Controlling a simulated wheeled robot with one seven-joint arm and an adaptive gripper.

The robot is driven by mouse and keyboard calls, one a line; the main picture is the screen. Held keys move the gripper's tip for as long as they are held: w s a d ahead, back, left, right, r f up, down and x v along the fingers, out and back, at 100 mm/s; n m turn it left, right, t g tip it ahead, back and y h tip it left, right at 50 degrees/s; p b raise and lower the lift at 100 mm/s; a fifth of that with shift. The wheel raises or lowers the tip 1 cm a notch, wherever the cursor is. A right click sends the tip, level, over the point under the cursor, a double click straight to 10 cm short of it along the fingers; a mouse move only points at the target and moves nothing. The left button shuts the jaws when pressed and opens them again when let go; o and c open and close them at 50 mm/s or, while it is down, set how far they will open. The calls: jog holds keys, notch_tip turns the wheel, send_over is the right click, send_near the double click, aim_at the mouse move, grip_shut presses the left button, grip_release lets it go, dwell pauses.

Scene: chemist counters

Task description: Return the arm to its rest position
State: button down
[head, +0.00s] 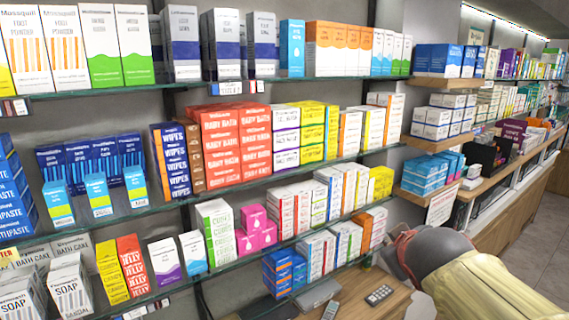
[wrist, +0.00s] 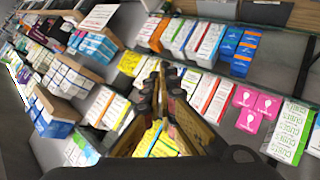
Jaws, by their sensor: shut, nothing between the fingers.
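My arm (head: 470,275) shows at the lower right of the head view, in front of the shelves and the wooden counter. My gripper is not clearly seen in that view. In the wrist view my gripper (wrist: 161,75) points toward the shelves with its fingers close together. It holds nothing. Yellow boxes (wrist: 160,143) show behind the fingers, and I cannot tell how far away they are.
Glass shelves full of medicine boxes (head: 235,145) fill the left and middle. A wooden counter (head: 372,312) below carries a calculator (head: 379,295) and a phone (head: 331,310). Wooden side shelves (head: 432,143) stand at the right. The floor (head: 540,235) at the right is clear.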

jog(key=s+a+f+m+g+y+b, duration=0.1)
jog(key=s+f+g+b, duration=0.1)
jog(key=s+f+b, duration=0.5)
jog(key=s+a+f+m+g+b, duration=0.1)
jog(key=s+f+b, duration=0.5)
jog(key=f, duration=1.2)
jog(key=s+a+f+m+g+y+b, duration=0.1)
jog(key=s+a+f+m+g+b, duration=0.1)
jog(key=s+f+b, duration=0.5)
jog(key=shift+s+a+f+m+g+y+b, duration=0.4)
jog(key=shift+s+f, duration=1.15)
jog(key=shift+f, duration=1.1)
jog(key=shift+d, duration=0.1)
